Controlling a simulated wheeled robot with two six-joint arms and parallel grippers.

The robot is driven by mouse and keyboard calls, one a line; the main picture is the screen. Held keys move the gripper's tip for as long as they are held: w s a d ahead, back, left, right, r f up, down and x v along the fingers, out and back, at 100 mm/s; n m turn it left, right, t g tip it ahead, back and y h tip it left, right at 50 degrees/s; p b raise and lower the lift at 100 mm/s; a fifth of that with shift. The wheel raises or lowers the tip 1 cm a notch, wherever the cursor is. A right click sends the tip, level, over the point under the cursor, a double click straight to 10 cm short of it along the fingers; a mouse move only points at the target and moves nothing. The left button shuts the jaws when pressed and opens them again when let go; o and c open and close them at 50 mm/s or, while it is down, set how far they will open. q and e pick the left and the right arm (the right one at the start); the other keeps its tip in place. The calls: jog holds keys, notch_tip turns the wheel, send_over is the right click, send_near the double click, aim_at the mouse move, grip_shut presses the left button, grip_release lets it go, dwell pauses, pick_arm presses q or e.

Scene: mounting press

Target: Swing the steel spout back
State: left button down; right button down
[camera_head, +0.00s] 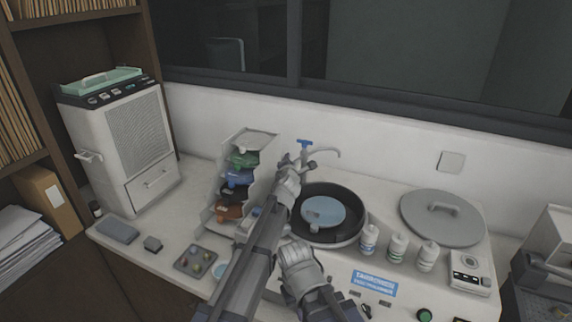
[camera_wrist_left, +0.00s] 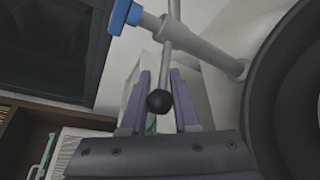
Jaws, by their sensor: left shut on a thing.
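The steel spout (camera_head: 326,152) is a thin curved tube at the back of the counter, beside a blue-topped fitting (camera_head: 304,143). In the left wrist view, a grey pipe (camera_wrist_left: 205,48) runs from a blue cap (camera_wrist_left: 122,12) towards the dark bowl's rim. A thin rod with a black ball knob (camera_wrist_left: 160,102) crosses the pipe and hangs between my fingers. My left gripper (camera_head: 297,160) is shut on this knobbed handle; it also shows in the left wrist view (camera_wrist_left: 161,100). My right gripper's fingers do not show.
A black round bowl (camera_head: 355,236) with a blue disc (camera_head: 325,211) lies right of my left arm. Several bottles (camera_head: 397,249) stand before it. A tiered rack (camera_head: 240,180) stands close on the left. A grey lid (camera_head: 442,217) lies to the right.

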pick_arm(q)
jog(key=shift+d+y, duration=0.1)
jog(key=shift+y, duration=0.2)
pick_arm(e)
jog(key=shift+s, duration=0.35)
